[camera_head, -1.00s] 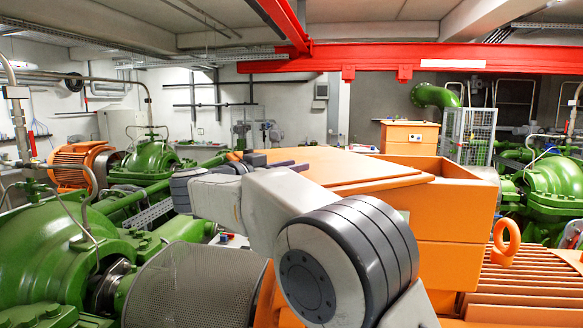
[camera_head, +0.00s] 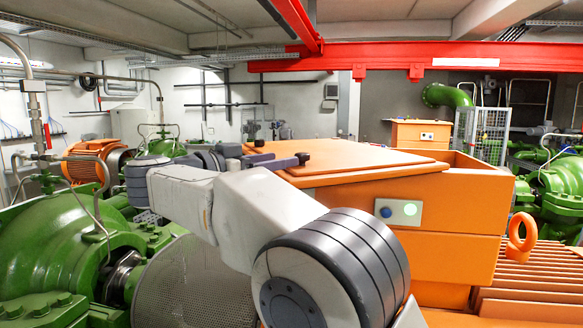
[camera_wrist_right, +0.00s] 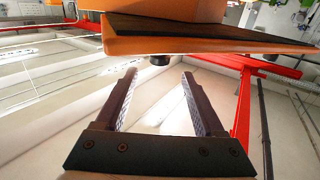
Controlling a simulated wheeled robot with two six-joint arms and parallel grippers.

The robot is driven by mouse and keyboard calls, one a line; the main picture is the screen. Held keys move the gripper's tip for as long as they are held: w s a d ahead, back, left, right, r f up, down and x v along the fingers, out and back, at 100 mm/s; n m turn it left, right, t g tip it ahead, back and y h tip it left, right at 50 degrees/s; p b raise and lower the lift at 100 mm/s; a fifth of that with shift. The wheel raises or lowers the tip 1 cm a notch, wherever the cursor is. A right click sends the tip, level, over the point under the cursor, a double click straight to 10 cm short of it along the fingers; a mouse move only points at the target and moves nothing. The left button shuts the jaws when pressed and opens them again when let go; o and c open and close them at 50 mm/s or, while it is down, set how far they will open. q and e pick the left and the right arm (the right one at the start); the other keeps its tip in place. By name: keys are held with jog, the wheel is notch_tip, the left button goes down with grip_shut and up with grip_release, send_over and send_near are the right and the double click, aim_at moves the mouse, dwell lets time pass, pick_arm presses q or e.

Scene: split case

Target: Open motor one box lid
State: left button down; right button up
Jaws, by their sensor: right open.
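The orange motor box (camera_head: 460,210) stands right of centre in the head view, with a flat orange lid (camera_head: 370,157) on top. My right gripper (camera_head: 281,151) is at the lid's far left side. In the right wrist view the open gripper (camera_wrist_right: 158,76) has nothing between its fingers. An orange edge with a dark underside (camera_wrist_right: 200,36), apparently the lid, lies just beyond the fingertips. A small dark knob (camera_wrist_right: 160,60) shows below it, between the tips. Contact cannot be told. My left gripper is not in view.
An orange lifting eye (camera_head: 521,238) and ribbed motor housing stand at right. Green pumps (camera_head: 60,240) and a mesh guard (camera_head: 195,285) are at left. A second orange box (camera_head: 420,132) stands behind.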

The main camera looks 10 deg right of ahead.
jog(key=v, duration=0.2)
jog(key=shift+s+a, duration=0.2)
jog(key=shift+a, duration=0.05)
